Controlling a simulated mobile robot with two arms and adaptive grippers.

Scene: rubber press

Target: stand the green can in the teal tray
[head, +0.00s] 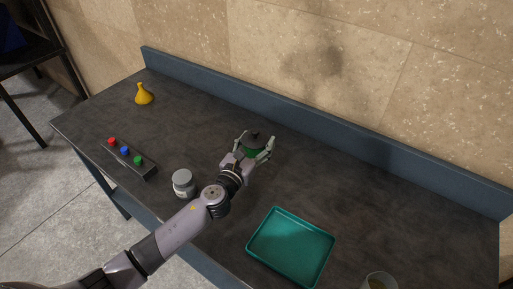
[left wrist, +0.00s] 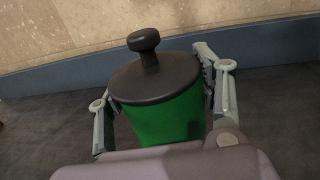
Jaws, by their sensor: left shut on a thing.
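The green can (head: 249,153) with a black knobbed lid is between the fingers of my left gripper (head: 255,148) near the middle of the bench. In the left wrist view the can (left wrist: 168,120) stands upright, with the gripper (left wrist: 160,103) shut on its two sides. I cannot tell whether its base touches the bench; the base is hidden. The empty teal tray (head: 290,213) lies on the bench in front, to the right of my left arm. My right gripper is not in view.
A yellow funnel (head: 144,94) stands at the back left. A button box (head: 128,157) with red, blue and green buttons and a grey-lidded jar (head: 183,183) are left of my arm. A cup (head: 379,282) stands at the front right. The bench (head: 400,215) is clear right of the can.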

